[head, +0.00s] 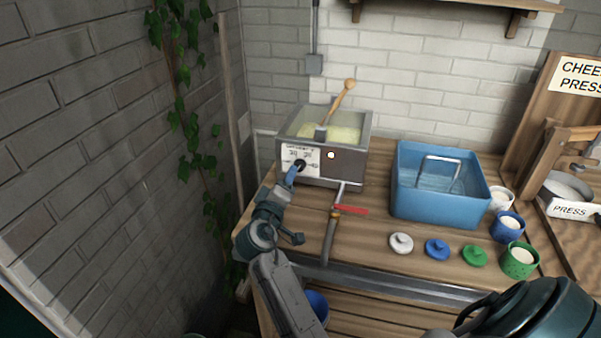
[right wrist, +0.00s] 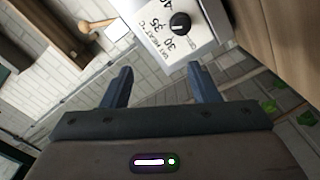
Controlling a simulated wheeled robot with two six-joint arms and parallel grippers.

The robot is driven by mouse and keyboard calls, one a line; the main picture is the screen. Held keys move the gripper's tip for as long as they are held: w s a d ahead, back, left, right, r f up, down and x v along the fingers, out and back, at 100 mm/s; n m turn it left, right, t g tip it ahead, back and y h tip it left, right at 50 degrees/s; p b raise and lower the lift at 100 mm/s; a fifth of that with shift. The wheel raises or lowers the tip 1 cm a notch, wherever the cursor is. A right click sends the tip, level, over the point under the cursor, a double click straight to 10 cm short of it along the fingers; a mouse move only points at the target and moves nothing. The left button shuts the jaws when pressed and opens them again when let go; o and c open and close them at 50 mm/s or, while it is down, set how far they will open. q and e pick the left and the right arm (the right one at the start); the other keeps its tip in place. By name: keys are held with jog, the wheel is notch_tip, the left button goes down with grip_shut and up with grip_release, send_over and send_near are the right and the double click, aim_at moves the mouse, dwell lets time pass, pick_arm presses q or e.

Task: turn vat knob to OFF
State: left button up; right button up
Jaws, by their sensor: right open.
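The grey vat (head: 347,165) stands at the back left of the bench, with pale yellow contents and a wooden-handled tool in it. Its black knob (head: 299,165) is on a white dial plate on the front. In the right wrist view the knob (right wrist: 180,22) has a white mark that looks turned towards 35 on the dial plate (right wrist: 207,20). My right gripper (head: 291,175) is close in front of the dial. In the wrist view the right gripper (right wrist: 159,70) is open and empty. The knob lies beyond its fingertips, not between them. My left gripper is out of view.
A red-handled tap (head: 349,209) juts from the vat's lower front, right of my gripper. A blue tub (head: 440,205) stands to the right. Several lids and cups sit near it. A brick wall with ivy (head: 180,115) is close on the left.

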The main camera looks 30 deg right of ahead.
aim_at(299, 166)
notch_tip(299, 166, down, 3)
jog(key=b, duration=0.2)
jog(key=shift+w+d+f+b, duration=0.1)
jog(key=shift+d+f+b, duration=0.1)
jog(key=shift+b, duration=0.15)
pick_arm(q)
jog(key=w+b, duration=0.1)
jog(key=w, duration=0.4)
pick_arm(e)
jog(key=shift+w+f, duration=0.1)
jog(key=shift+f, duration=0.4)
jog(key=shift+w+d, duration=0.15)
jog(key=shift+d, duration=0.05)
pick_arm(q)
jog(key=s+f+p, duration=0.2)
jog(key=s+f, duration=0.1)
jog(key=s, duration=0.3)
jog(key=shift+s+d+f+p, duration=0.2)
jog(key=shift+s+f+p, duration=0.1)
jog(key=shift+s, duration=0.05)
pick_arm(e)
jog(key=x, duration=1)
jog(key=shift+d, duration=0.15)
jog(key=c, duration=1)
